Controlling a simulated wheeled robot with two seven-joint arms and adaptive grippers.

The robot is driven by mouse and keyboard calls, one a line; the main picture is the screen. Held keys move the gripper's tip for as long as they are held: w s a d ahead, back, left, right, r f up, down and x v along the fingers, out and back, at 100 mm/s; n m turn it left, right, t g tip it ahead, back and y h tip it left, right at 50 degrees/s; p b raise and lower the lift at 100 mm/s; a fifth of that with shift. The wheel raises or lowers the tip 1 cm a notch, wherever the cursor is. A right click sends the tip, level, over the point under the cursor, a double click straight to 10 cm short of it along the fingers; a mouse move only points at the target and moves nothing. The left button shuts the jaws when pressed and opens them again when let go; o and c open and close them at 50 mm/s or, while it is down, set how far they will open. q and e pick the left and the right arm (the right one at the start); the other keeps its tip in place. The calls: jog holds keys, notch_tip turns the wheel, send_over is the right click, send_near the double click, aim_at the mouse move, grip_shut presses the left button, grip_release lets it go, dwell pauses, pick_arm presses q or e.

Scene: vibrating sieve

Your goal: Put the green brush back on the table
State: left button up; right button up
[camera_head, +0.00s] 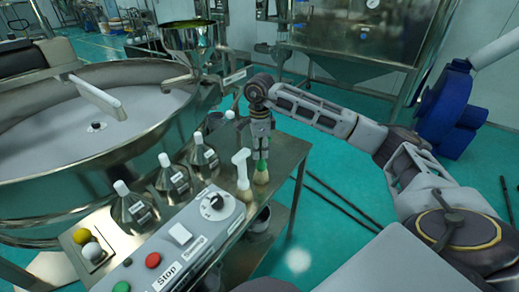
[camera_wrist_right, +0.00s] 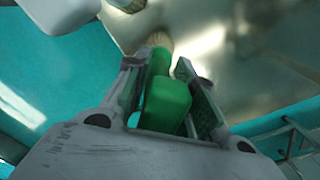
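The green brush (camera_head: 262,165) stands upright, bristles down, at the right edge of the metal table (camera_head: 287,152). Its bristles look to be on or just above the tabletop. My right gripper (camera_head: 261,146) is above it, pointing down, with its fingers on either side of the handle. In the right wrist view the brush's green handle (camera_wrist_right: 166,102) lies between the fingers (camera_wrist_right: 160,75), and narrow gaps show beside it near the fingertips. The gripper looks open around the brush. My left gripper is not in view.
A white brush (camera_head: 242,168) stands close left of the green one. Several metal flasks (camera_head: 205,158) with white caps and a control box (camera_head: 190,238) with buttons and a knob are nearby. The large round sieve (camera_head: 60,200) is at the left.

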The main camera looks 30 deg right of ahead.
jog(key=o, duration=0.4)
jog(key=shift+r, duration=0.15)
notch_tip(320, 180, up, 9)
jog(key=shift+r+b, duration=0.2)
jog(key=shift+b, duration=0.45)
jog(key=shift+r, duration=1.25)
jog(key=shift+s, duration=0.15)
